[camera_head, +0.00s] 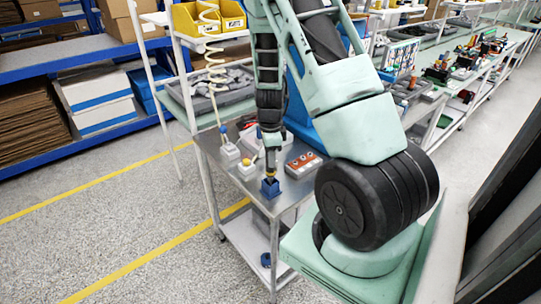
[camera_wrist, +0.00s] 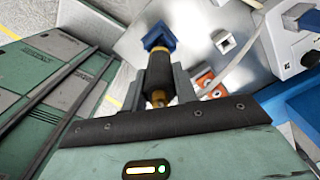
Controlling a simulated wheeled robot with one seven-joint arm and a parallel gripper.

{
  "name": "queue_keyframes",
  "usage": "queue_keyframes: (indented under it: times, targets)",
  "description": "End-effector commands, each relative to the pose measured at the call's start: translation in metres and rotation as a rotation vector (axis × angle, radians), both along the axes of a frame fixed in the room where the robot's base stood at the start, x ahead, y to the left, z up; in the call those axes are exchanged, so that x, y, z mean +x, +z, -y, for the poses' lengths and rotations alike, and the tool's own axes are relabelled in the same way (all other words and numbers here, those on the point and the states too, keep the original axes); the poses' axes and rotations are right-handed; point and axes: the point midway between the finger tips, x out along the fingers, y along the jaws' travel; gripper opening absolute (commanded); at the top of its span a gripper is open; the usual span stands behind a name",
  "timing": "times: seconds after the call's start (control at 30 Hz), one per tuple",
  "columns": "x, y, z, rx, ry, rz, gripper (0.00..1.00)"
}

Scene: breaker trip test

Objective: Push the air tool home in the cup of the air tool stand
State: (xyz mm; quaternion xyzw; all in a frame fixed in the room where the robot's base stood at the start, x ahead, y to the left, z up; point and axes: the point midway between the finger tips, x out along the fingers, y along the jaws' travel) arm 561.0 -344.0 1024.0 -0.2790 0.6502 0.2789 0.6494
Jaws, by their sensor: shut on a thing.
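The air tool (camera_wrist: 159,72), a black cylinder with brass-coloured ends, is held between the two grey fingers of my gripper (camera_wrist: 161,82). Its far end meets the blue cup of the air tool stand (camera_wrist: 160,36) in the wrist view. In the head view my gripper (camera_head: 270,153) points down above the blue cup (camera_head: 270,188) near the table's front corner. A little of the tool's brass end (camera_head: 270,174) shows just above the cup. The tool looks about in line with the cup; how deep it sits is hidden.
A box with orange buttons (camera_head: 304,163) lies right of the stand on the metal table (camera_head: 290,192). A white box with a yellow button (camera_head: 247,168) and another pale box (camera_head: 229,152) stand to the left. A coiled hose (camera_head: 214,75) hangs behind. Yellow bins (camera_head: 196,20) sit above.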

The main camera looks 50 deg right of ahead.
Motion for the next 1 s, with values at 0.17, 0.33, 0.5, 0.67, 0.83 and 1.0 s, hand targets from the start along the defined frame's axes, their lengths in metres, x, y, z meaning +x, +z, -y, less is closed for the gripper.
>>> queue_keyframes:
  times: [0.17, 0.33, 0.5, 0.67, 0.83, 1.0]
  targets:
    - [0.0, -0.005, 0.0, -0.001, 0.0, 0.001, 0.06]
    - [0.0, -0.009, 0.0, 0.0, 0.0, 0.0, 0.06]
    - [0.0, -0.013, 0.0, -0.001, 0.001, 0.001, 0.06]
    - [0.0, -0.017, 0.0, -0.001, 0.001, 0.001, 0.06]
    - [0.0, -0.021, 0.0, -0.001, 0.0, 0.001, 0.06]
    - [0.0, -0.025, 0.0, -0.001, 0.0, 0.001, 0.06]
